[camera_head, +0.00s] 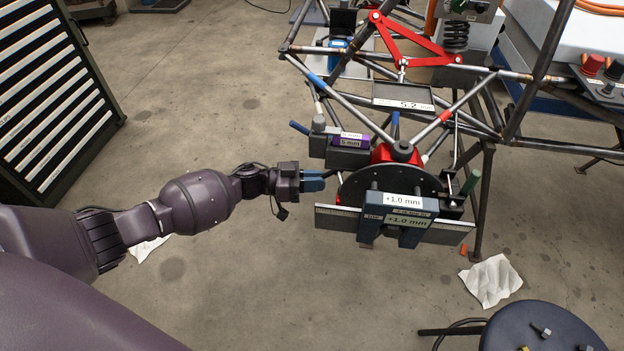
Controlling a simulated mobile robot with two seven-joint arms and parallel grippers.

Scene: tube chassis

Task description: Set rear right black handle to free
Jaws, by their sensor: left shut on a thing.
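My left gripper (314,180) reaches in from the left, its blue fingertips at the left side of the hub assembly. It is shut on a small dark piece that looks like a black handle (332,174), mostly hidden by the fingers. The handle's setting cannot be read from here. Right beside it is the round dark disc (360,187) on the end of the tube chassis. A blue gauge block (400,205) reading +1.0 mm sits in front of the disc on a long grey bar (335,218). My right gripper is not in view.
A blue-tipped lever (299,128), a purple-labelled block (348,141) and a green handle (470,182) surround the disc. Chassis tubes (365,117) fill the space behind. A dark stool (540,328) stands at lower right.

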